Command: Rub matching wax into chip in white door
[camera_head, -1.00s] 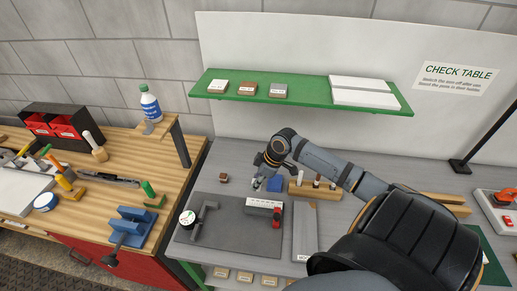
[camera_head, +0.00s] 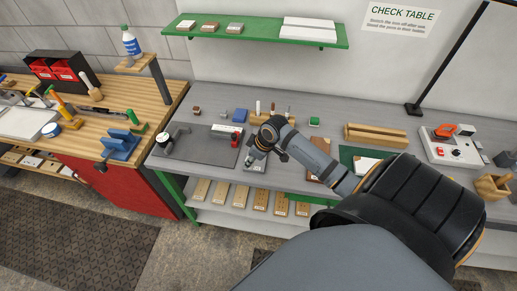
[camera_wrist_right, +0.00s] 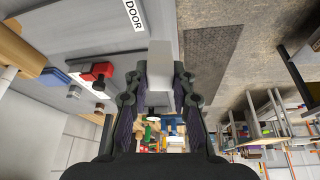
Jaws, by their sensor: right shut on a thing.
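My right gripper (camera_head: 252,157) is low over a narrow grey panel (camera_head: 255,167) near the table's front edge. In the right wrist view its fingers (camera_wrist_right: 160,92) are shut on a pale grey-white block (camera_wrist_right: 161,62); I cannot tell what the block is. A white label reading DOOR (camera_wrist_right: 133,15) lies close beyond it. The chip cannot be made out. Thin sticks stand in a wooden holder (camera_head: 265,119) behind the gripper; one is white (camera_head: 258,107). My left gripper is out of view.
A blue block (camera_head: 240,115) is behind. Wooden blocks (camera_head: 375,134) and a device with an orange part (camera_head: 445,130) are at right. A green shelf (camera_head: 260,36) hangs above.

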